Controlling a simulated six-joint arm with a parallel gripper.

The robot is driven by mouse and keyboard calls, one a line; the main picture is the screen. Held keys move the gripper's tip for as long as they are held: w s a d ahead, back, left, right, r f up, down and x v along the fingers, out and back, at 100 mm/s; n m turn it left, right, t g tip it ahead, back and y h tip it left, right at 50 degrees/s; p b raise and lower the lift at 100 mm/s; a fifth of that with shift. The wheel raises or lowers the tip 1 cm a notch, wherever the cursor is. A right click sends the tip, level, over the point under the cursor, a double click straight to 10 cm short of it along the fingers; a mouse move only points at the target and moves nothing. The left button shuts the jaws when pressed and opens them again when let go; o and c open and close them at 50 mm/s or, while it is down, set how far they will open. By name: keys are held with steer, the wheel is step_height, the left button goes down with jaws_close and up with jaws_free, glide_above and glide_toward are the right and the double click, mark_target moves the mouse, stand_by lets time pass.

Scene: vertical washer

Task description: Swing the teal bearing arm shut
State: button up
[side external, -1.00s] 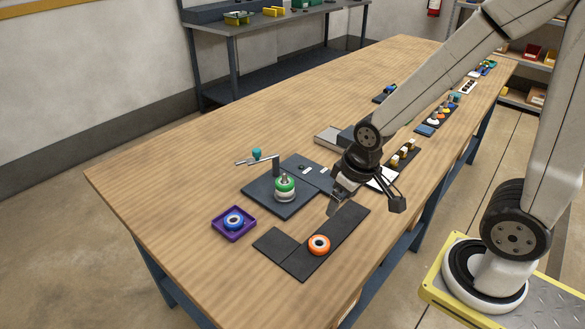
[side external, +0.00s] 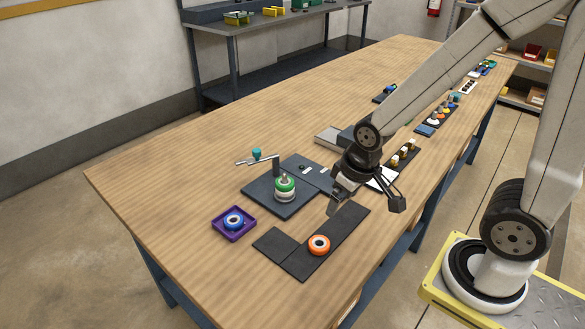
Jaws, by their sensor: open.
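The bearing arm (side external: 257,161) is a thin grey bar with a teal knob on it, on a post at the back left of a dark base plate (side external: 262,196). It points out to the left, away from the spindle. A green and white ring stack (side external: 285,188) sits on the upright spindle on that plate. My gripper (side external: 333,209) is open and apart from the bearing arm, low over the dark strip mat to the right of the plate. I see nothing between its fingers, though they are small in this view.
A purple tray (side external: 217,236) with a blue ring (side external: 235,221) stands at the front left. An orange ring (side external: 319,244) lies on the dark mat (side external: 294,263). Several small parts stand further back along the right table edge. The table's left side is clear.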

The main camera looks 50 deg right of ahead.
steer(key=shift+w, duration=0.1)
steer(key=c, duration=0.4)
steer(key=shift+o, duration=0.2)
step_height(320, 180, up, 4)
steer(key=f+m+g, duration=0.1)
steer(key=m+g, duration=0.1)
steer(key=g, duration=0.1)
glide_above(257, 150)
steer(key=shift+w+r, duration=0.1)
steer(key=shift+r, duration=0.15)
steer(key=shift+f, duration=0.1)
steer(key=shift+f, duration=3.8)
jaws_close()
